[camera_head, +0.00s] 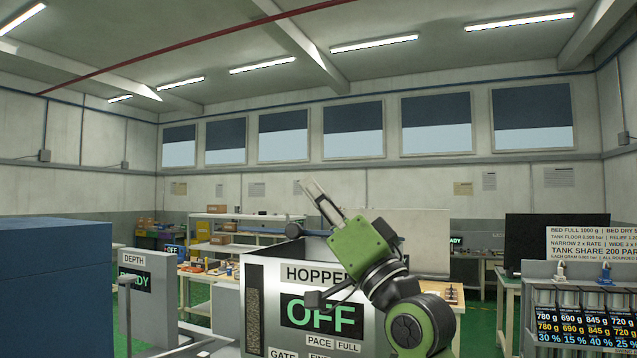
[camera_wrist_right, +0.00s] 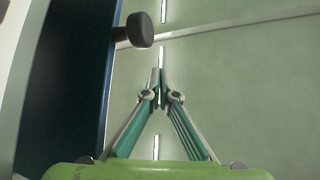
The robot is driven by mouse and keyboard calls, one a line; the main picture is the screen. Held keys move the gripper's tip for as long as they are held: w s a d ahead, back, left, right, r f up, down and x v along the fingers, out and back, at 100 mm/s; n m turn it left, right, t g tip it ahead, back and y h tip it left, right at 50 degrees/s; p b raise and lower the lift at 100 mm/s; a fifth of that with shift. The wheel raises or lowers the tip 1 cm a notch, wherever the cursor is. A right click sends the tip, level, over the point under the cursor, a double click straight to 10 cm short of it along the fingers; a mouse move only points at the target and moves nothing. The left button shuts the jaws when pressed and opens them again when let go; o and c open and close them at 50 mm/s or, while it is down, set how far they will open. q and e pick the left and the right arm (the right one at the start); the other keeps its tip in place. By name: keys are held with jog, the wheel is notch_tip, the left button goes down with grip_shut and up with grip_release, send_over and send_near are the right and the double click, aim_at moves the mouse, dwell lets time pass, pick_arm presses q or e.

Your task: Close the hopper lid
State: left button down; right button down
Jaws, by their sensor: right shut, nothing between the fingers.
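The hopper (camera_head: 264,272) stands in front of me, a grey box with a HOPPER label and a green OFF display. My left gripper is out of view.
A large blue block (camera_head: 55,285) fills the left. A DEPTH panel (camera_head: 133,270) stands between it and the hopper. At the right is a rack (camera_head: 585,285) of labelled columns. Benches with small items stand behind.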

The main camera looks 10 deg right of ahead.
aim_at(328, 235)
jog(key=f, duration=0.2)
jog(key=shift+s+a+f+b, duration=0.2)
jog(key=shift+f+b, duration=0.1)
jog(key=shift+b, duration=0.1)
